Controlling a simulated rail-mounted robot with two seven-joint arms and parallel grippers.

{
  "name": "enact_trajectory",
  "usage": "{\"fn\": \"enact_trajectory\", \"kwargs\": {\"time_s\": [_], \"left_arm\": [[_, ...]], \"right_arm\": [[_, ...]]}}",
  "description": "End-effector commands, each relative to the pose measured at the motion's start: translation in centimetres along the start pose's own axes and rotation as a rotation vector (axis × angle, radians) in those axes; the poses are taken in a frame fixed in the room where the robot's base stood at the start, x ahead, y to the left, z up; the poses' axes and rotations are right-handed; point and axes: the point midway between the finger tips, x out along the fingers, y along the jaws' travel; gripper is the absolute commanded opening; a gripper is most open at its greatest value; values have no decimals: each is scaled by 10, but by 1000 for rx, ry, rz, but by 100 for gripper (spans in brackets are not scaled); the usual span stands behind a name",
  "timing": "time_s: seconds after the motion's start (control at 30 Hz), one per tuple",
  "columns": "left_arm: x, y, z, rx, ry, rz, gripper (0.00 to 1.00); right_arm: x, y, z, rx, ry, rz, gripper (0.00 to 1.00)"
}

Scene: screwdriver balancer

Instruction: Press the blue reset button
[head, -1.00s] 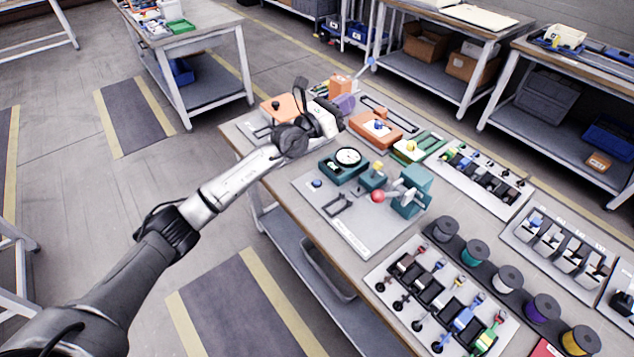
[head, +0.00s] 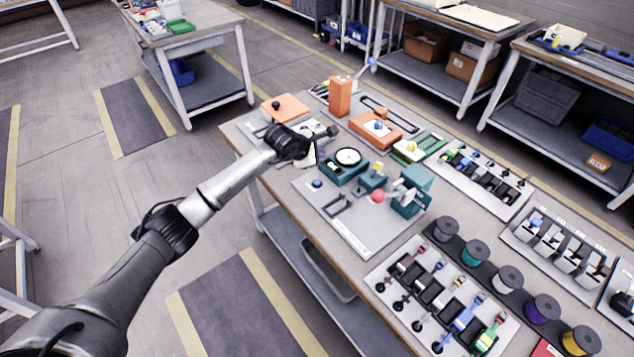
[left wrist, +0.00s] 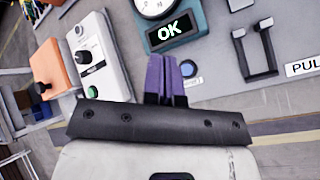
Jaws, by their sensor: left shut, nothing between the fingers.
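The blue reset button (head: 316,183) is a small round button on the grey fixture plate (head: 362,240), near its left corner. It also shows in the left wrist view (left wrist: 188,68), just right of the fingertips, with a small label beside it. My left gripper (head: 324,154) is above the table beside the teal dial box, up and slightly right of the button in the head view. Its purple fingers (left wrist: 160,62) are closed together and empty. They appear apart from the button, though they hide part of the plate beside it. My right gripper is not in view.
The teal dial box (head: 343,167) stands close to the button; its screen reads OK (left wrist: 171,30). A U-shaped black handle (head: 338,205) and a red ball (head: 378,196) are on the same plate. An orange box (head: 285,107) and a white switch box (left wrist: 98,60) stand nearby.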

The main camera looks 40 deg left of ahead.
Motion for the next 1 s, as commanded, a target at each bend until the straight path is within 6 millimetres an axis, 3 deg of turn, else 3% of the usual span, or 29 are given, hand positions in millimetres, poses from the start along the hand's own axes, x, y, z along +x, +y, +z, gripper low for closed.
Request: {"fn": "enact_trajectory", "kwargs": {"time_s": [0.37,1.0], "left_arm": [[8,-6,-5,-2,-2,0,0],[57,-41,-41,-2,-2,0,0]], "right_arm": [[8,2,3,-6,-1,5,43],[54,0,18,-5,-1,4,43]]}}
